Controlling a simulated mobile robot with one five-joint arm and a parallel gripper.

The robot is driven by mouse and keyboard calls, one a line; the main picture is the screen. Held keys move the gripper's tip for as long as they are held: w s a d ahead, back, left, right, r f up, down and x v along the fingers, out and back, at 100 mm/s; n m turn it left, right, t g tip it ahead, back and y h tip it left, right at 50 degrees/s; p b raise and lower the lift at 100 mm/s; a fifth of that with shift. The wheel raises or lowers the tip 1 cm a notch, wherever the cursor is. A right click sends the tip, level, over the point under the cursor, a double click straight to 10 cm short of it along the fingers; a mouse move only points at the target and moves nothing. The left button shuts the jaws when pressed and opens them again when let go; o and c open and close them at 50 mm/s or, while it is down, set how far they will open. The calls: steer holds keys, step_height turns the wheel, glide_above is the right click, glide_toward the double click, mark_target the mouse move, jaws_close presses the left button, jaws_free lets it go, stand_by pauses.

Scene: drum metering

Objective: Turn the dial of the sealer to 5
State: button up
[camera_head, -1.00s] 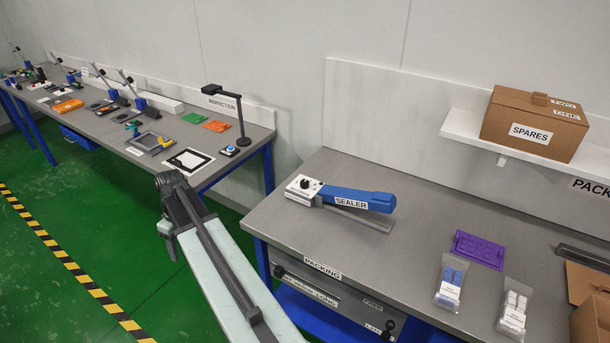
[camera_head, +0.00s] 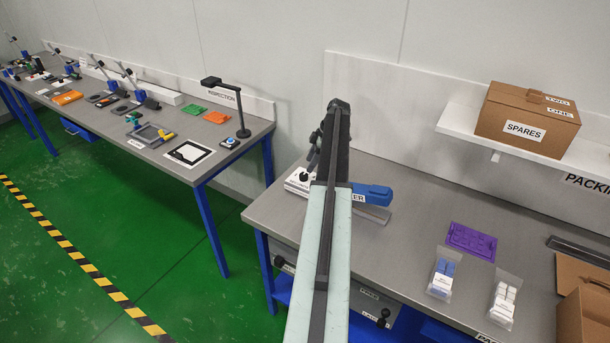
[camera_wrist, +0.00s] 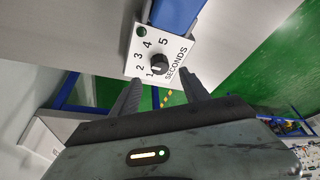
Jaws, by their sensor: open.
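The sealer shows in the head view as a blue lever (camera_head: 373,194) with a white dial panel (camera_head: 298,181), partly hidden behind my arm. In the wrist view the white panel (camera_wrist: 176,47) carries the numbers 1 to 5 and the word SECONDS around a black dial knob (camera_wrist: 158,64). A small pale mark shows on the knob's lower side, near the 1, but is too small to read surely. My gripper (camera_wrist: 160,77) is open and empty, its two dark fingers to either side of and just short of the knob in the picture. Contact is not visible.
The sealer stands on the grey packing bench (camera_head: 410,240). A purple plate (camera_head: 471,241) and two bagged kits lie to its right. A cardboard SPARES box (camera_head: 527,120) sits on a shelf. The inspection bench (camera_head: 190,170) is at left, with green floor between.

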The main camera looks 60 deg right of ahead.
mark_target(304, 174)
steer(key=b+x, duration=0.4)
steer(key=x, duration=0.1)
steer(key=shift+f, duration=0.3)
steer(key=shift+w+a+f+b, duration=0.1)
steer(key=shift+w+f+b, duration=0.1)
steer(key=shift+f+b, duration=0.2)
steer(key=shift+r, duration=0.15)
jaws_close()
